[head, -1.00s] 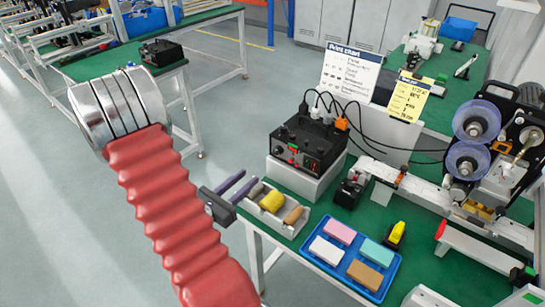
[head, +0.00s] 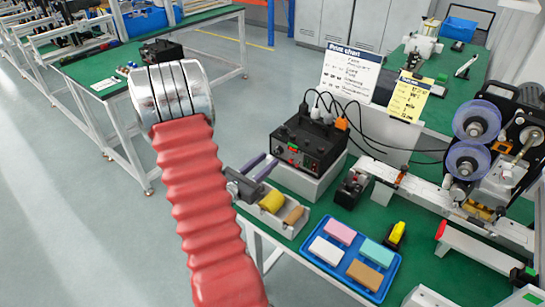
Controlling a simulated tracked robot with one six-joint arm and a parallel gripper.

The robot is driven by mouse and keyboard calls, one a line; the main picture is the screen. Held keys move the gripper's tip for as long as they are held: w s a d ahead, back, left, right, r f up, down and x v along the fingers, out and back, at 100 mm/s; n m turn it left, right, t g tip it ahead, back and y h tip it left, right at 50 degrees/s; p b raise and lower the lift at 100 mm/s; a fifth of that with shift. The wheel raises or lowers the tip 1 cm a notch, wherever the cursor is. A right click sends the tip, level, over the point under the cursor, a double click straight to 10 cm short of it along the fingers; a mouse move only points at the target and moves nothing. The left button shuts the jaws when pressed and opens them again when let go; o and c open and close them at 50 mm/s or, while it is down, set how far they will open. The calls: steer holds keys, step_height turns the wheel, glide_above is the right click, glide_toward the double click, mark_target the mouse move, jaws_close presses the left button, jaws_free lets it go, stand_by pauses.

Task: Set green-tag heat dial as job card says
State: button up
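The black control box (head: 318,140) stands on a white block at the left of the green bench. A small green tag (head: 293,147) shows on its front panel among small knobs and red marks. The heat dial's setting is too small to read. The yellow job card (head: 408,97) stands behind the box to the right, beside the white print chart (head: 350,73). Their fine print is not legible. My gripper (head: 271,160) is left of the box's front, its two fingers apart and empty. It appears not to touch the box.
A grey tray (head: 290,228) with a yellow piece and a brown piece lies below my gripper. A blue tray (head: 384,289) holds several coloured blocks. Black cables (head: 345,112) rise from the box top. A reel machine (head: 490,150) stands at right. The floor at left is clear.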

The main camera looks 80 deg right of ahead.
mark_target(276, 153)
steer(key=shift+x, duration=1.95)
steer(key=shift+c, duration=0.5)
jaws_close()
steer(key=shift+n, duration=1)
